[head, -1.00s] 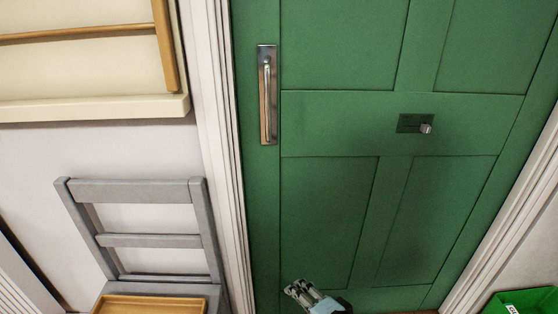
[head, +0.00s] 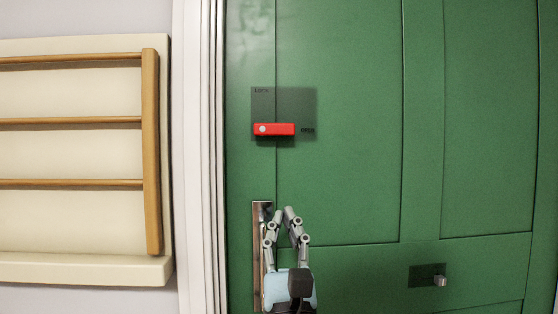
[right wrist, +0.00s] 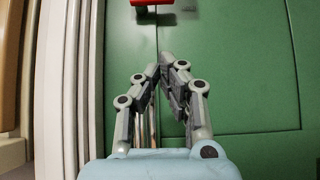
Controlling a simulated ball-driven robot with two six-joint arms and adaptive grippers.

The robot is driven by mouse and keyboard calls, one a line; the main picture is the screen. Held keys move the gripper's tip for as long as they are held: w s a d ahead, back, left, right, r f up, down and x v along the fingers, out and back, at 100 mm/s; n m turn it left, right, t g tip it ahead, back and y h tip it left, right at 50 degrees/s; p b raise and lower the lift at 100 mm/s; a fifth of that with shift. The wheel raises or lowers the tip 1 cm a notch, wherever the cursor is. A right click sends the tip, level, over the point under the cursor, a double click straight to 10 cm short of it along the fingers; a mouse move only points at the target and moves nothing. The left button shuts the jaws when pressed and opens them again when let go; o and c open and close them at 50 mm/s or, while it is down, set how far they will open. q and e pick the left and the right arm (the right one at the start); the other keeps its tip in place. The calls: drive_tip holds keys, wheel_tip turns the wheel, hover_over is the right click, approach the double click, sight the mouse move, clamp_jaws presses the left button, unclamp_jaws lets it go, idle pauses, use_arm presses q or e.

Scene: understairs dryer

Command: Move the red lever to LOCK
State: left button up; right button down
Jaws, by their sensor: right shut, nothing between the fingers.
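The red lever (head: 274,129) lies horizontal on a dark plate (head: 296,104) on the green door. Its pale round pivot is at its left end, and its free end points right toward the word OPEN. The word LOCK is at the plate's upper left, above the pivot. My right gripper (head: 281,211) is shut and empty, below the lever and apart from it, in front of the upper part of the door handle. In the right wrist view the fingertips (right wrist: 164,60) point up toward the lever (right wrist: 152,2), which is cut by the top edge. My left gripper is out of view.
The metal door handle (head: 263,212) is partly hidden behind my right gripper. A small knob (head: 440,281) sticks out at the lower right of the green door (head: 350,190). White door trim (head: 200,150) and a wooden wall rack (head: 151,150) are at the left.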

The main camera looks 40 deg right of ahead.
drive_tip(key=p, duration=0.4)
approach(279, 156)
drive_tip(key=x, duration=0.4)
drive_tip(key=shift+a+r, duration=0.15)
drive_tip(key=shift+r, duration=0.05)
drive_tip(key=r+p, duration=0.2)
drive_tip(key=r, duration=0.1)
drive_tip(key=shift+w+d+r, duration=0.2)
drive_tip(key=shift+r, duration=0.4)
drive_tip(key=shift+w+f+n, duration=0.1)
drive_tip(key=shift+w+n, duration=0.05)
drive_tip(key=shift+n, duration=0.15)
